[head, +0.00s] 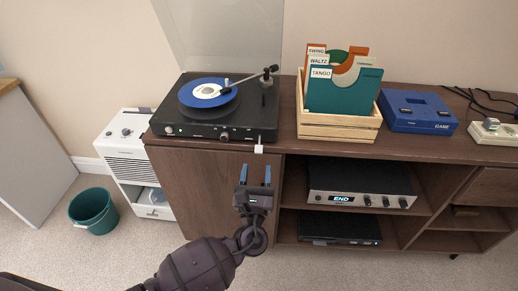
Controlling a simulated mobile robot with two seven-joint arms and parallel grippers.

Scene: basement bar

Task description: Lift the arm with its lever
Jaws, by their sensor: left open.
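A black record player (215,132) stands at the left end of the sideboard with its clear lid raised. A blue record (190,101) with a white label lies on its platter. The tonearm (248,79) runs from its pivot at the right, with its head end over the record's right part; whether it touches the record is too small to tell. The arm's lever is hard to make out near the tonearm base. My left gripper (255,175) is open and empty, fingers pointing up in the picture, in front of the sideboard and below the player's front edge. My right gripper is not in view.
A small white tab (258,149) hangs at the player's front edge, above my left gripper. A wooden crate of record sleeves (338,127) stands right of the player. An amplifier (360,184) sits on the shelf below. The space before the sideboard is free.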

